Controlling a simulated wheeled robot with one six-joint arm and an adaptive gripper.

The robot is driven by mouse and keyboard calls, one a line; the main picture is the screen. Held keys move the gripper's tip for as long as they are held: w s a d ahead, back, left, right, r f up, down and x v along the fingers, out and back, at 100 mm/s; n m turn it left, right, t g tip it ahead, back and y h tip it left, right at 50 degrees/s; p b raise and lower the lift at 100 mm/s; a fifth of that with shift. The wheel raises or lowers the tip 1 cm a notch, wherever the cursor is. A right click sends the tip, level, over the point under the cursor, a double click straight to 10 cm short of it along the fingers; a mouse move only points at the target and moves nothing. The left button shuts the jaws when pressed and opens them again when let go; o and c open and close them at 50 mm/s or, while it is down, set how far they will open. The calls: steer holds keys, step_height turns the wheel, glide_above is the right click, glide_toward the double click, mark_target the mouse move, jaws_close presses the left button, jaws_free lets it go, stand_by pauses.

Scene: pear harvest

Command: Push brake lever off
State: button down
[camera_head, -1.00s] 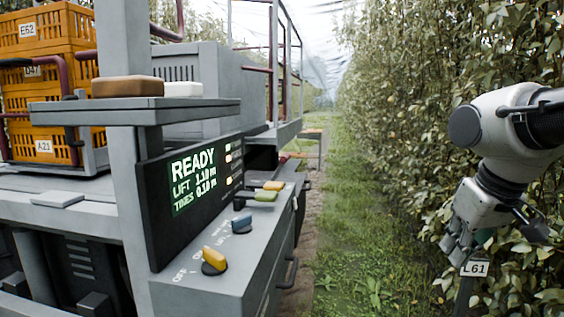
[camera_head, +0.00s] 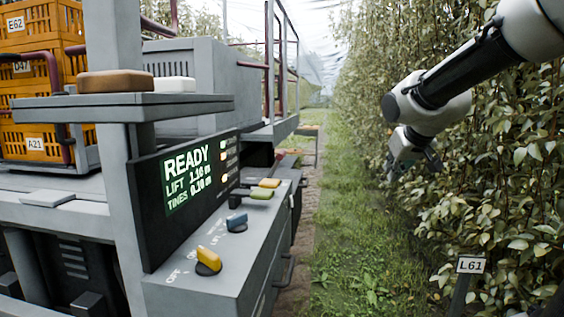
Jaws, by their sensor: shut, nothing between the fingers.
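A grey control console (camera_head: 228,283) stands at the centre left. On its top is a yellow knob (camera_head: 208,259) on a black base, near printed lettering that includes "OFF". I cannot read which of these is the brake lever. My gripper (camera_head: 393,176) is at the right, in front of the tree foliage, pointing down. It is shut and empty, well apart from the console and touching none of its controls. Its fingertips are small and partly dark.
A display (camera_head: 188,180) reads "READY" with lift and tines values. A grey shelf (camera_head: 140,108) with a brown pad overhangs it. Orange crates (camera_head: 30,110) are stacked at left. The grass lane (camera_head: 340,230) between is clear.

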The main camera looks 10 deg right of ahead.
mark_target(275, 167)
steer(key=w+a+f+n+t+y, duration=0.1)
steer(key=w+a+t, duration=0.15)
steer(key=w, duration=1.25)
steer(key=w+a+n+t+y, duration=0.1)
steer(key=w+t, duration=0.2)
steer(key=w, duration=1.2)
steer(key=w+a+f+n+t+y, duration=0.1)
steer(key=w+a+f+n+y, duration=0.1)
steer(key=w+a+f+y, duration=0.2)
steer(key=w+a+f+n+t+y, duration=0.2)
steer(key=w+a+f+y, duration=0.2)
steer(key=w+f, duration=0.5)
step_height(275, 167, down, 3)
steer(key=shift+w+a+r, duration=0.15)
steer(key=shift+w+a, duration=0.2)
steer(key=shift+a, duration=0.2)
steer(key=shift+a, duration=0.1)
steer(key=shift+w+a+r, duration=0.4)
steer(key=shift+a+r, duration=0.45)
steer(key=shift+a, duration=0.25)
steer(key=shift+w+a+r, duration=0.4)
steer(key=shift+a+r, duration=0.45)
steer(key=shift+a, duration=0.25)
steer(key=shift+w+a+r, duration=0.4)
steer(key=shift+a+r, duration=0.45)
steer(key=shift+a, duration=0.25)
steer(key=shift+w+a+r, duration=0.1)
steer(key=shift+a+r, duration=0.15)
steer(key=shift+a, duration=0.05)
